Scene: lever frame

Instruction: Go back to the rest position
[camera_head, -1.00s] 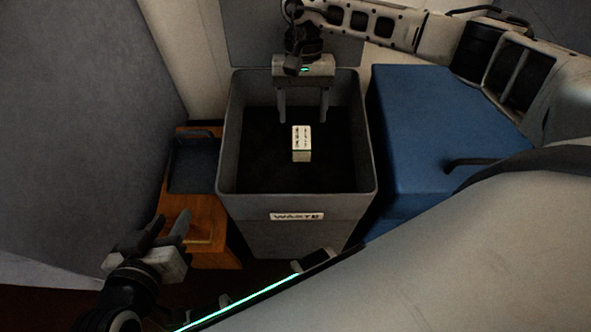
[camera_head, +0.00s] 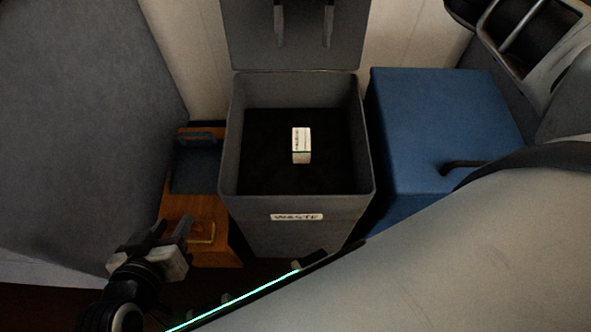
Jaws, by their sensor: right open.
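My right gripper (camera_head: 303,38) shows only its two fingers at the top edge, in front of the raised bin lid. They are apart with nothing between them; the rest of that gripper is out of view. My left gripper (camera_head: 174,222) is at the lower left, in front of the wooden stand. Its fingers are apart and I see nothing between them. A small white box with a green stripe (camera_head: 301,140) is inside the grey waste bin (camera_head: 297,205), clear of both grippers.
The bin's lid (camera_head: 300,52) stands up behind it. A blue box (camera_head: 440,120) with a dark handle is to the right. A wooden stand (camera_head: 220,248) with a dark blue tray (camera_head: 196,172) is to the left. A grey wall panel fills the far left.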

